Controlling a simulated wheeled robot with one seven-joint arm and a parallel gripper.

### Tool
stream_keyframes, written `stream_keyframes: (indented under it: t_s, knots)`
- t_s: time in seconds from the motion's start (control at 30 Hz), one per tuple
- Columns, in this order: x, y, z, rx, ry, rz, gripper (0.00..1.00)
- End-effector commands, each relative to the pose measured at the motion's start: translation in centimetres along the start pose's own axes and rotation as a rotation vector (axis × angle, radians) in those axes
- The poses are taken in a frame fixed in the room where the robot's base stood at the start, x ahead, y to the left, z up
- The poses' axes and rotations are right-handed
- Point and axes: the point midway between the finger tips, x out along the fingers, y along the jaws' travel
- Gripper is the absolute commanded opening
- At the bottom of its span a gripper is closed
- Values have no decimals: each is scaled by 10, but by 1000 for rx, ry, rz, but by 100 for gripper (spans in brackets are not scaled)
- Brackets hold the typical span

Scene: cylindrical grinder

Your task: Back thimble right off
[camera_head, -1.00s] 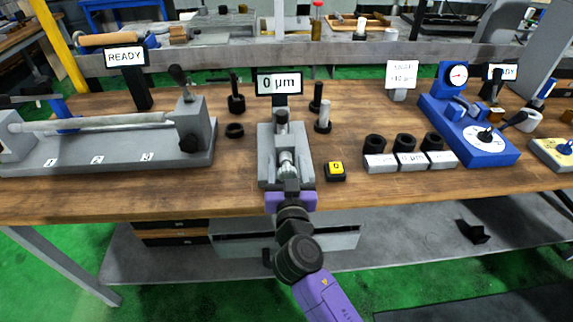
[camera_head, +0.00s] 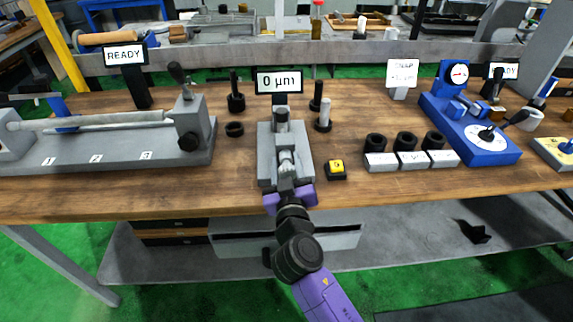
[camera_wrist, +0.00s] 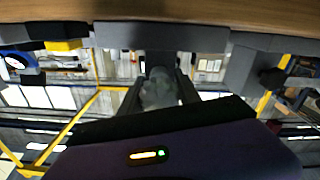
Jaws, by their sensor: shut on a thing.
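The grey measuring fixture (camera_head: 267,172) stands at the front middle of the bench, with a display (camera_head: 279,81) behind it reading 0 µm. Its silver thimble (camera_head: 286,161) is at the near end of the fixture. My gripper (camera_head: 288,184) reaches in from the front edge and is shut on the thimble, its tips partly hidden by my wrist. In the wrist view the thimble (camera_wrist: 159,90) is a blurred grey round shape between the two dark fingers.
A black button box with a yellow top (camera_head: 336,169) sits close right of the fixture. Black rings on white labelled blocks (camera_head: 411,160) and a blue dial gauge stand (camera_head: 470,135) are farther right. A grey bench fixture (camera_head: 110,150) is at left.

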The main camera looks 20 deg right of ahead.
Motion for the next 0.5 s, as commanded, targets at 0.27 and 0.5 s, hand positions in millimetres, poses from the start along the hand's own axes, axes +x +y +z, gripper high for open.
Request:
stream_keyframes:
  t_s: [0.27,0.5]
  knots:
    - [0,0,0,-265,-1,0,0]
    - [0,-1,0,-493,-1,-1,0]
